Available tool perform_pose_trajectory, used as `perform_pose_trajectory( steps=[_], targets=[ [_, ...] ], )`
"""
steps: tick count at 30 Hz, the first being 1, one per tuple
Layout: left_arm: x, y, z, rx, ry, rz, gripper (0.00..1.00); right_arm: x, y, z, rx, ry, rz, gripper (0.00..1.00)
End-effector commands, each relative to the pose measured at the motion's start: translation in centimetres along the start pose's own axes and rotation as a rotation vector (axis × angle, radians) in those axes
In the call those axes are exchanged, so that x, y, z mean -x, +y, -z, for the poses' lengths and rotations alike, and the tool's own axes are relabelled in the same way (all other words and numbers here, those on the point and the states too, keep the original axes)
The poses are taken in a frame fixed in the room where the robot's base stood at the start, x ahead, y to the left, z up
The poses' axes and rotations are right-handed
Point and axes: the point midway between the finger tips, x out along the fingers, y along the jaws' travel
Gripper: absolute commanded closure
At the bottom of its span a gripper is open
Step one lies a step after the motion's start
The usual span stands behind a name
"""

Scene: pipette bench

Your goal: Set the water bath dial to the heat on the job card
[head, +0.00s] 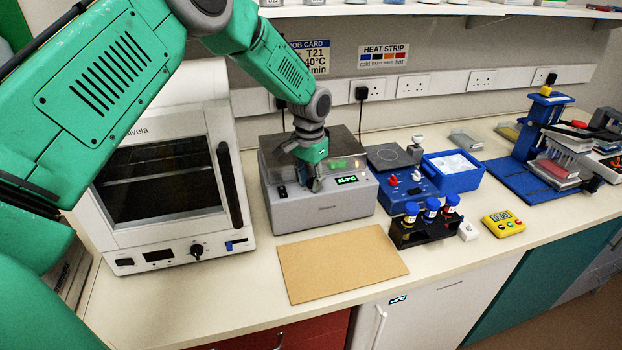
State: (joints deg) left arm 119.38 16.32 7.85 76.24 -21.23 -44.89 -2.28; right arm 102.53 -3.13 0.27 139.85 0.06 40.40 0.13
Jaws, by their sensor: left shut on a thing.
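The water bath (325,217) is a grey box with a dark clear lid, standing on the bench. Its green display (347,181) is lit, but the digits are too small to read surely. My left gripper (316,184) reaches down from above to the front panel, left of the display. It is shut on the dial, which its fingers hide. The job card (316,57) on the back wall is partly covered by my left arm; "T21", "40°C" and "min" show. My right gripper is not in view.
A white oven (165,190) stands left of the bath. A stirrer, a blue ice tray (453,180) and a rack of blue-capped vials (424,232) stand to its right. A brown mat (341,262) lies clear in front. A heat strip card (383,56) hangs behind.

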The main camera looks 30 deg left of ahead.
Motion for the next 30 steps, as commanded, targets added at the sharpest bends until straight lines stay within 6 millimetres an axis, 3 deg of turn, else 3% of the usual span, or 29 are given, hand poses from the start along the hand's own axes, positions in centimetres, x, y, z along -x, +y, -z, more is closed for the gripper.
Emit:
perform_pose_trajectory(
  steps=[9,24,25,26,27,30],
  targets=[
    [0.33,-0.25,0.40,-0.109,0.013,0.004,1.00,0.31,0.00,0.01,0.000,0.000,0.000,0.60],
    [0.35,-0.26,0.46,-0.127,0.015,0.004,1.00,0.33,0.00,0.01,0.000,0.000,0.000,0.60],
    [0.36,-0.26,0.46,-0.127,0.015,0.004,0.72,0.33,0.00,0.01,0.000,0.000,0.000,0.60],
    [0.36,-0.26,0.47,-0.127,0.015,0.004,0.62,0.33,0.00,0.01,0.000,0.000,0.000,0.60],
    [0.36,-0.26,0.45,-0.127,0.015,0.004,0.56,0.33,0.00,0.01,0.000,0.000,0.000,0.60],
    [0.33,-0.33,0.41,-0.127,0.014,0.005,0.56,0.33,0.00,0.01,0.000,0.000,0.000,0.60]
  ],
)
